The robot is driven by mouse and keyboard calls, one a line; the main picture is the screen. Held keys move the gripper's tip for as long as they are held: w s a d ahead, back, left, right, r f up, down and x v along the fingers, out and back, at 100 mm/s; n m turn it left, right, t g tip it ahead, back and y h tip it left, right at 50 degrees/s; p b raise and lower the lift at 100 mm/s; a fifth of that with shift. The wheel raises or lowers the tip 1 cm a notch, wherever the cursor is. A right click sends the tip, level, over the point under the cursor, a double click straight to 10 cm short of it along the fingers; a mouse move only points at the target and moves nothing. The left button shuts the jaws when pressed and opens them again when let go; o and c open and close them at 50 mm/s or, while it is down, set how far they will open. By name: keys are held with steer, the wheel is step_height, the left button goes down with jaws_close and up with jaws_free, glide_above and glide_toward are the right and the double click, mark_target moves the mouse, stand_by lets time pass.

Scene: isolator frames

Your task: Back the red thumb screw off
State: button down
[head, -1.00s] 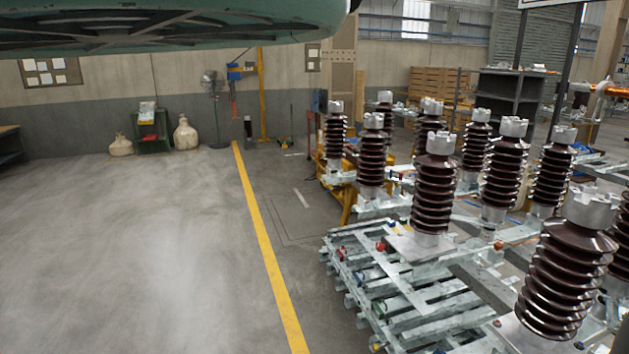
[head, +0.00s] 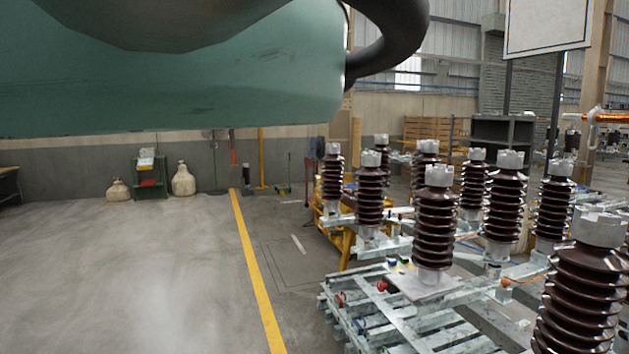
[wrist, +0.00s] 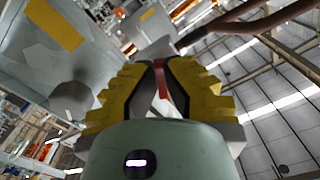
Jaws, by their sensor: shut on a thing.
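In the wrist view my gripper (wrist: 160,66) has its two yellow-and-black fingers closed around a narrow red piece (wrist: 161,80). A pale bit shows just below it. The red piece is mostly hidden by the fingers, so I cannot tell its full shape. Roof beams and windows lie behind the fingers. My gripper does not show in the head view.
Several brown ribbed insulators (head: 435,225) stand on the metal frame (head: 400,315) at right. Open floor (head: 130,270) lies left of the yellow line (head: 252,265). A green stand (head: 150,180) and white sacks (head: 183,180) are by the far wall. My arm covers the upper left.

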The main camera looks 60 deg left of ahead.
steer(key=shift+w+f, duration=0.1)
steer(key=shift+f, duration=0.2)
steer(key=c, duration=1.1)
jaws_free()
steer(key=shift+r, duration=0.25)
steer(key=shift+o, duration=0.2)
steer(key=v, duration=1.2)
